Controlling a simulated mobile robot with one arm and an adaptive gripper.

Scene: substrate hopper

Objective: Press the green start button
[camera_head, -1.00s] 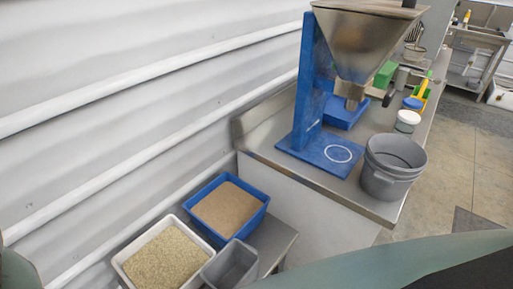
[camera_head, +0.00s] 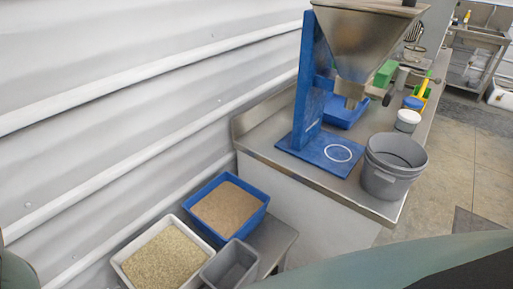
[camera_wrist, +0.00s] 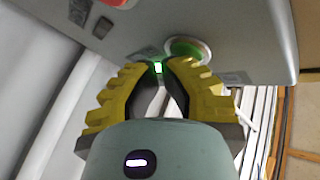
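The green start button (camera_wrist: 190,46), in a pale ring, is on a grey panel at the top of the wrist view. My gripper (camera_wrist: 159,68) has yellow ribbed fingers with dark inner pads. Its fingertips are close together, with nothing held between them. They point at the panel just below and left of the button and partly overlap its lower left side. Whether they touch the panel cannot be told. A small glowing green light (camera_wrist: 158,67) shows at the fingertips. The head view shows neither the button nor the fingers.
A red button (camera_wrist: 118,2) is on the same panel, cut by the top edge. In the head view, a steel hopper (camera_head: 362,45) on a blue stand is over a bench with a grey bucket (camera_head: 393,166). Bins of material (camera_head: 229,208) are lower left. Open floor lies right.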

